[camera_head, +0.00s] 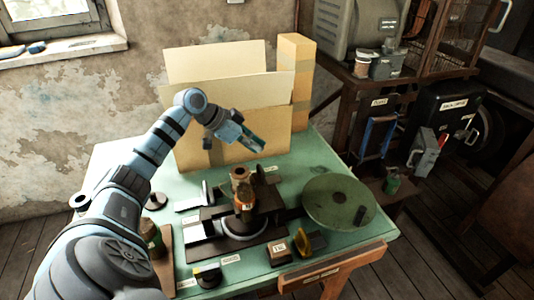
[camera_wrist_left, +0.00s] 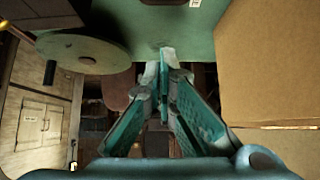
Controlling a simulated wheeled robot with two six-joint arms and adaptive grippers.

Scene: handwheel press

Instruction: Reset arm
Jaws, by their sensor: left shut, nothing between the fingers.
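My left arm comes in from the left in the head view. Its gripper (camera_head: 250,142) is raised above the back of the green table (camera_head: 110,165), in front of the cardboard. In the left wrist view the gripper (camera_wrist_left: 164,62) is shut, with teal fingers together and nothing between them. The press (camera_head: 241,198), dark with an orange-brown column, stands below and apart from the gripper. The round green handwheel (camera_head: 325,198) with a dark knob lies to its right, and it also shows in the left wrist view (camera_wrist_left: 75,53). My right gripper is not visible.
Cardboard boxes (camera_head: 190,63) stand at the table's back, close behind the gripper. Small labelled blocks, such as a brown one (camera_head: 278,252), sit along the front. A dark rack (camera_head: 345,95) with a grey machine stands right. The table's back right is mostly clear.

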